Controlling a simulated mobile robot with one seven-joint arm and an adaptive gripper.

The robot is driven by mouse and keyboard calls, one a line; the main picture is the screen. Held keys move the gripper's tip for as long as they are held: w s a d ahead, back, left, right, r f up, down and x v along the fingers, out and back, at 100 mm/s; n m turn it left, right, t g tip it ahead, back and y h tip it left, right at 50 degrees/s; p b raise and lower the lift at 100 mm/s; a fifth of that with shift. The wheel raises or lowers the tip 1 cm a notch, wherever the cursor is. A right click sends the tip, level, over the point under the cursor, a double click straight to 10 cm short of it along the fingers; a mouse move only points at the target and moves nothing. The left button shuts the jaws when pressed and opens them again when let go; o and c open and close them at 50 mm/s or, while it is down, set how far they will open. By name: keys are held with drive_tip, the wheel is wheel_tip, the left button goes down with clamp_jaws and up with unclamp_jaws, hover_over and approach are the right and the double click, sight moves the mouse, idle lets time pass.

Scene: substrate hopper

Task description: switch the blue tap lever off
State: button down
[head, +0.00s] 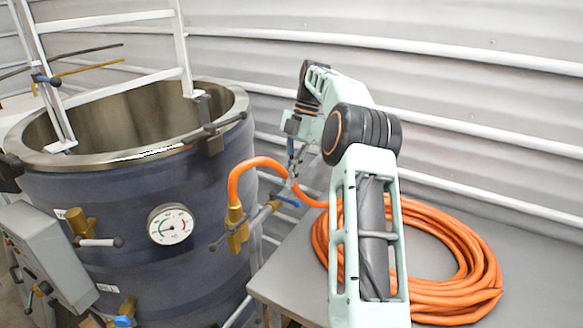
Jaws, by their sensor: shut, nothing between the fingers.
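A blue lever (286,200) shows on a thin pipe beside the brass tap (237,230) on the right side of the dark blue vat (120,215). It slants down to the right, with part of it close behind or under my gripper. My gripper (292,180) points down just above it, its fingers shut with nothing held. I cannot tell whether the fingertips touch the lever. Another brass valve with a blue part (124,320) sits low on the vat, cut by the bottom edge.
An orange hose (252,163) arches from the brass tap past my gripper. Its coil (450,260) lies on the grey table (535,255). The vat carries a round gauge (170,224) and another brass valve (80,225). A white ladder (110,18) stands in the vat; a grey box (45,255) is at left.

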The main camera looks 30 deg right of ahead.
drive_tip(key=shift+p+v, duration=0.3)
drive_tip(key=shift+v, duration=1.15)
drive_tip(key=shift+w, duration=0.15)
